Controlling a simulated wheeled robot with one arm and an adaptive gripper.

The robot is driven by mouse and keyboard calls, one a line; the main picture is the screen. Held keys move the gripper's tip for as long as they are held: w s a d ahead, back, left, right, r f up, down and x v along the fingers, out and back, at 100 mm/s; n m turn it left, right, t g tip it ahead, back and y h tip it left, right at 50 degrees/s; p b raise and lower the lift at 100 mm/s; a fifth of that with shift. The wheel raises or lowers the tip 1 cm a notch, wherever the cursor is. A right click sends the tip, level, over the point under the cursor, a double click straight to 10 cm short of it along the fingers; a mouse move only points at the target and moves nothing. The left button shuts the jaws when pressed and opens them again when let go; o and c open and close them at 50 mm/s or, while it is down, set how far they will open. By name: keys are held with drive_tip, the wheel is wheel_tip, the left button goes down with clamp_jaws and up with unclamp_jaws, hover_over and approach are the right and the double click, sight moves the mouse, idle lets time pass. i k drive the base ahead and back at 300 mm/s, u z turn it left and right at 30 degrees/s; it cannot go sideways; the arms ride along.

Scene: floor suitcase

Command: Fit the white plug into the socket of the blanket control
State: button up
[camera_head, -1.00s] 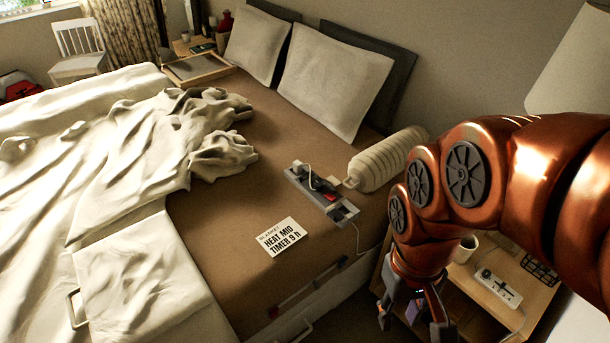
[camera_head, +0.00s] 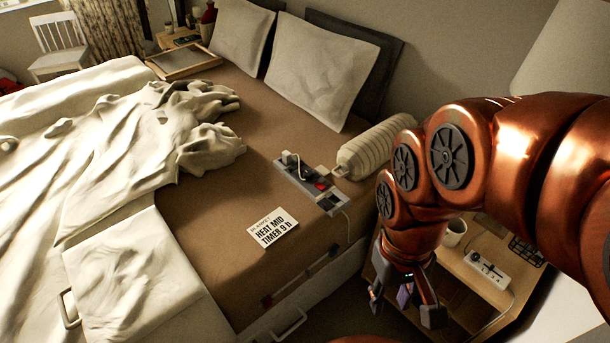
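A long grey unit (camera_head: 286,171) lies on the brown mattress near its right edge, with sockets or switches, a red part (camera_head: 322,184) and a cord. A small white plug-like piece (camera_head: 291,158) sits on its far end; I cannot tell whether it is the task's plug or fully seated. A white rectangular unit with dark marks (camera_head: 488,270) lies on the bedside table. I cannot tell which unit is the blanket control. My gripper (camera_head: 405,299) points down with its fingers apart, beside the bed and in front of the bedside table. Nothing shows clearly between the fingers.
A ribbed cream bolster (camera_head: 372,148) lies beside the grey unit. A white cup (camera_head: 454,232) and a dark rack (camera_head: 525,250) are on the bedside table (camera_head: 455,290). A rumpled blanket (camera_head: 110,160) covers the bed's left.

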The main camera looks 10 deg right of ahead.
sight(341, 201)
drive_tip(key=z, duration=0.25)
drive_tip(key=i, duration=0.6)
drive_tip(key=u, duration=1.8)
